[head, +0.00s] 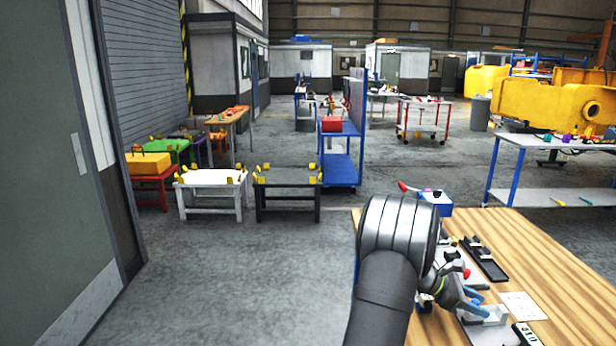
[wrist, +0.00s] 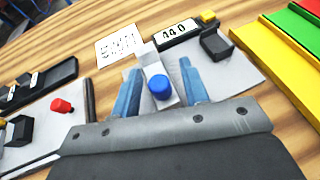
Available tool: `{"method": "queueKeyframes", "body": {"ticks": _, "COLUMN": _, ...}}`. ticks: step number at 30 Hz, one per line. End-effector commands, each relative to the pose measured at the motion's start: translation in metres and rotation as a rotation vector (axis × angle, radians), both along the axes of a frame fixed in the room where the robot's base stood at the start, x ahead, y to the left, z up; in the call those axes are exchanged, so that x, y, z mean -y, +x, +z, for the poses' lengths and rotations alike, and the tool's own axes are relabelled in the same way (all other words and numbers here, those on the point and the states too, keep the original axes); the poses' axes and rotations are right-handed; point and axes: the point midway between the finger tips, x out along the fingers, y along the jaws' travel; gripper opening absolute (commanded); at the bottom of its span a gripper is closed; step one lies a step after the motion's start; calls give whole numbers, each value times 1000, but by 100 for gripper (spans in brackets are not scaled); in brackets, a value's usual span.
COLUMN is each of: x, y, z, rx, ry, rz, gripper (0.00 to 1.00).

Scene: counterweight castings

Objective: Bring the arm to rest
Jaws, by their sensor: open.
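My gripper (wrist: 160,82) has its two blue fingers spread apart in the wrist view. Between and just beyond them is a pale block with a blue round knob (wrist: 159,87), over a light grey plate (wrist: 240,82). I cannot tell whether the fingers touch the block. In the head view my gripper (head: 478,303) is low over the wooden table (head: 570,275) at the lower right, and my dark arm hides part of the table's left side.
Around the gripper are a display reading 440 (wrist: 177,31), a black block (wrist: 215,45), a printed card (wrist: 117,45), a red knob (wrist: 62,105) and a black tray (wrist: 60,74). Coloured strips (wrist: 275,70) lie at the right. The table's far right is bare.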

Motion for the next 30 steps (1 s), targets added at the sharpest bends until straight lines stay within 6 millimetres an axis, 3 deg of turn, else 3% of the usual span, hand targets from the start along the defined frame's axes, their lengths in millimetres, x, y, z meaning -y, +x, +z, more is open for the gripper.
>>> {"method": "queueKeyframes", "body": {"ticks": 6, "x": 13, "y": -2, "z": -4, "rx": 2, "ry": 1, "rz": 1, "gripper": 41}}
{"method": "queueKeyframes", "body": {"ticks": 19, "x": 12, "y": -2, "z": -3, "rx": 1, "ry": 0, "rz": 1, "gripper": 41}}
{"method": "queueKeyframes", "body": {"ticks": 25, "x": -2, "y": 1, "z": 1, "rx": 0, "ry": -1, "rz": 2, "gripper": 41}}
{"method": "queueKeyframes", "body": {"ticks": 30, "x": -26, "y": 8, "z": 11, "rx": 1, "ry": 0, "rz": 4, "gripper": 41}}
